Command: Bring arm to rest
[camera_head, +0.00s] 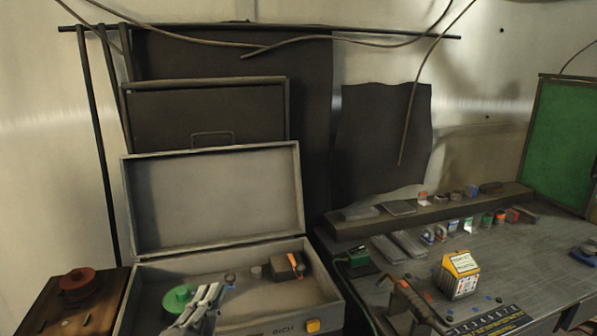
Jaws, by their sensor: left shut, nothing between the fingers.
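My left gripper (212,294) shows at the bottom, left of the middle, as a pale metallic shape in front of the open grey case (245,318). Its fingers are shut with nothing held. It overlaps the right side of a green round object (178,298) in the picture; I cannot tell whether they touch. The rest of the left arm is mostly below the frame. My right gripper does not show.
The case lid (215,200) stands open behind. A brown box with a red round part (80,280) is at the left. A workbench (540,260) at the right holds a yellow-and-white house-shaped box (459,275) and several small items. Cables hang above.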

